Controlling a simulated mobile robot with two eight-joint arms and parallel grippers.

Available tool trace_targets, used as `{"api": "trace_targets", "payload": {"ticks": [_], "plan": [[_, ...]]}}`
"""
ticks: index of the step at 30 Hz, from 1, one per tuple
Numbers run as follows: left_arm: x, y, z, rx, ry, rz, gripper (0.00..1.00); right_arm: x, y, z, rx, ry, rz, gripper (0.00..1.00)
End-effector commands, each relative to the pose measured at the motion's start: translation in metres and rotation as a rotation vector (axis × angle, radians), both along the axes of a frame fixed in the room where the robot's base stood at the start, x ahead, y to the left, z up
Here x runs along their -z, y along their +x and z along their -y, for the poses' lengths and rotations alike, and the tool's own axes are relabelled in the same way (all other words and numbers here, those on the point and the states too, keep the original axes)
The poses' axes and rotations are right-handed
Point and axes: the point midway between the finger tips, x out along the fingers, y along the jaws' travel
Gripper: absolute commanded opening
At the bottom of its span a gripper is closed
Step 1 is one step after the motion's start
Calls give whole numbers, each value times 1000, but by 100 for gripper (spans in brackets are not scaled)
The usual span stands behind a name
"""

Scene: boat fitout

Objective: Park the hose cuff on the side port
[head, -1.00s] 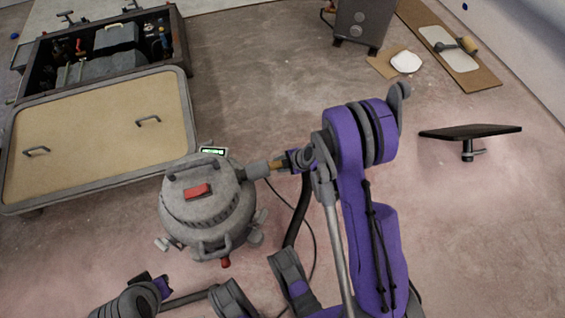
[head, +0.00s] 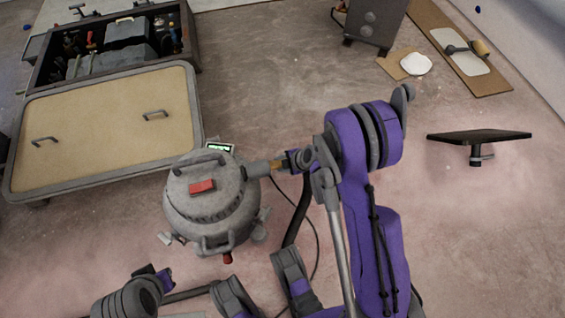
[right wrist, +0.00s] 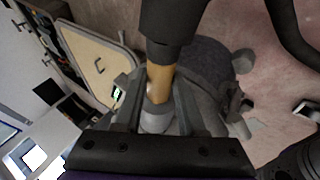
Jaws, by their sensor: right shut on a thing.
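A round grey canister (head: 212,205) with a red switch stands on the floor at centre left. Its stubby grey side port (head: 257,169) points right. The tan hose cuff (head: 277,164) lies in line with the port, its end at the port's mouth; I cannot tell how far it is seated. My right gripper (head: 291,161) is shut on the cuff. In the right wrist view the tan cuff (right wrist: 160,82) is between both fingers, with the black hose end above it and a light grey ring (right wrist: 156,118) below. My left gripper's fingers do not show.
A black hose (head: 296,222) and a thin cable run down from beside my right gripper. A tan panel (head: 105,125) with two handles and an open tool box (head: 40,72) are at upper left. A dark flat-topped stand (head: 478,137) is at right. Floor between is clear.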

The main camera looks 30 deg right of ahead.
Motion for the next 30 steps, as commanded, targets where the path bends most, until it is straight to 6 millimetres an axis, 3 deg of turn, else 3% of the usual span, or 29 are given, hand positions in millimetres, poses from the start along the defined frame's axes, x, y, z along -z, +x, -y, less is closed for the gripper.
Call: {"api": "trace_targets", "payload": {"ticks": [9, 10, 16, 25, 30], "plan": [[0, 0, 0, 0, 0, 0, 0, 0, 0, -9, -9, 16, -2, 0], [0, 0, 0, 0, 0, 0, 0, 0, 0, -9, -9, 16, -2, 40], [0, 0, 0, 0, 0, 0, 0, 0, 0, -6, -6, 13, -1, 73], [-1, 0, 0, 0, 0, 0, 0, -2, -1, -4, -5, 9, -1, 73], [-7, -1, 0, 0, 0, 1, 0, -18, -11, 1, -4, 7, -1, 73]]}}
